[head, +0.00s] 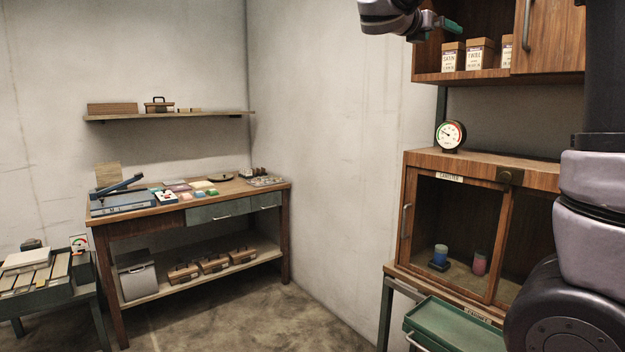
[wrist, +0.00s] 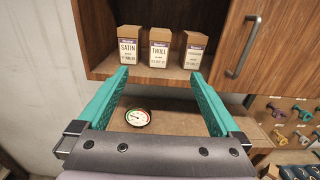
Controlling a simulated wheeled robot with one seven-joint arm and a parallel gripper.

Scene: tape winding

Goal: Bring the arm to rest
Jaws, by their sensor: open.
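My gripper (wrist: 161,98) is open and empty in the wrist view, its two teal fingers spread wide. In the head view my gripper (head: 450,26) shows at the top, in front of the upper wall cabinet (head: 470,77). Three labelled boxes stand on that cabinet's open shelf. In the wrist view they are the satin box (wrist: 130,46), the twill box (wrist: 159,48) and a third box (wrist: 194,51); they lie beyond the fingertips, and nothing is between the fingers.
A round gauge (head: 450,135) stands on the lower cabinet (head: 480,163), which holds a blue and a pink spool behind its front. A green drawer (head: 450,328) sits below. A workbench (head: 190,212) with tools stands at left. The floor between is clear.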

